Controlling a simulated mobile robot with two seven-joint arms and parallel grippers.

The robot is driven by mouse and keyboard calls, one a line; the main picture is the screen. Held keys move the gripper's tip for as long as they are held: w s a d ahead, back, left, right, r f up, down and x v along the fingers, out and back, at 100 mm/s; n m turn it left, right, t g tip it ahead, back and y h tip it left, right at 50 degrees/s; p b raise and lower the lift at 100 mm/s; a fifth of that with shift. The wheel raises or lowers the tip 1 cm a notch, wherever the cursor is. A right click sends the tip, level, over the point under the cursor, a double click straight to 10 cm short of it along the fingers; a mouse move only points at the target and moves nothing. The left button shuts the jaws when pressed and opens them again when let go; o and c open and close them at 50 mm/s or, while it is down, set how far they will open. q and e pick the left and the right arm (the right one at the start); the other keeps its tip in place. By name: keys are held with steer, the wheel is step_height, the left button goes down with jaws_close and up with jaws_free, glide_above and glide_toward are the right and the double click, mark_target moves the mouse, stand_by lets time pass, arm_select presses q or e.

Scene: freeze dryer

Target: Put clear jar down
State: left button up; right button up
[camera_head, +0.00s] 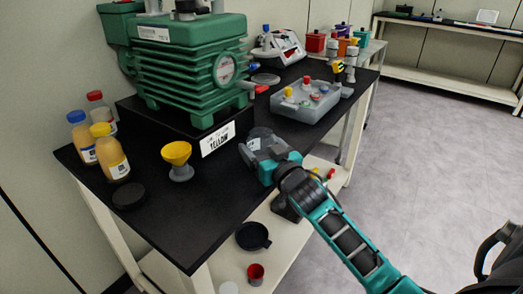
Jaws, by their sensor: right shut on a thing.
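My right gripper (266,154) reaches in from the lower right over the front edge of the black-topped bench (215,225). It is shut on the clear jar (260,132), whose see-through, greyish top shows just beyond the fingers. The gripper hides most of the jar, and I cannot tell whether its base touches the bench top. My left gripper is not in view.
A green pump (185,65) stands behind a white "YELLOW" sign (217,139). Left of the gripper are a yellow funnel (176,153), several bottles (112,155) and a black disc (129,195). A grey tray (306,107) stands behind right. The front-left bench top is clear.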

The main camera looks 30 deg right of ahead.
steer(key=shift+f, duration=0.1)
steer(key=o, duration=0.9)
steer(key=shift+o, duration=0.2)
